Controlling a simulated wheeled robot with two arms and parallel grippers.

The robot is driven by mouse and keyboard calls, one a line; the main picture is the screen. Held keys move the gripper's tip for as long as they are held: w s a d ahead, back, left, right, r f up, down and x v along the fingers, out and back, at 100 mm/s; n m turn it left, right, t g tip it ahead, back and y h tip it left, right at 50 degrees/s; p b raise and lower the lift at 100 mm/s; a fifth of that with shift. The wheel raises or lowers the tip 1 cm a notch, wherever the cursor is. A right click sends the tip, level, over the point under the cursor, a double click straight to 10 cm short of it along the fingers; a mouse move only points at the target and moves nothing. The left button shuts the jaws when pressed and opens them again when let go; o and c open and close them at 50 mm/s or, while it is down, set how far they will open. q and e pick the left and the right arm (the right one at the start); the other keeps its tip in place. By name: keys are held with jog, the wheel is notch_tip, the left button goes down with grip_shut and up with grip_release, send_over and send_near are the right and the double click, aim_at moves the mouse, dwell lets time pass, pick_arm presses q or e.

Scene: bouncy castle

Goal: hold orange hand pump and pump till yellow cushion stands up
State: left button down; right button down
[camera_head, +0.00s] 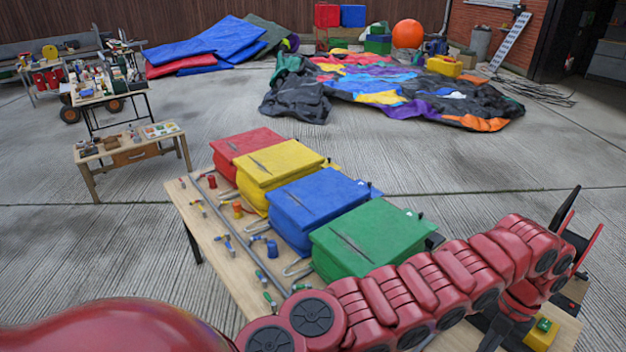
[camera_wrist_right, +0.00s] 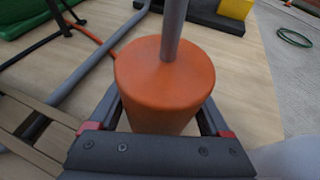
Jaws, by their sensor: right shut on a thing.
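In the right wrist view an orange hand pump (camera_wrist_right: 150,85) stands upright, a grey rod rising from its top. My right gripper (camera_wrist_right: 164,108) is shut around the pump's body, one finger on each side. In the head view the pump is hidden behind my red arm. The yellow cushion (camera_head: 280,163) is on the wooden table, between a red cushion (camera_head: 247,142) and a blue cushion (camera_head: 318,196). It looks like a squat block with a dark slit on top, level with the others. A green cushion (camera_head: 375,235) is nearest. My left gripper does not show.
Pipes, valves and small coloured fittings line the table's left side (camera_head: 222,238). An orange hose (camera_wrist_right: 92,35) runs from the pump. A yellow box (camera_head: 542,334) stands at the table's right. A deflated castle (camera_head: 400,85) lies on concrete behind. A small wooden table (camera_head: 130,155) stands left.

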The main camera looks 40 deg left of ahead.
grip_release()
jog(key=shift+s, duration=0.15)
jog(key=v, duration=1.1)
jog(key=shift+s+r, duration=0.15)
jog(key=shift+s, duration=0.2)
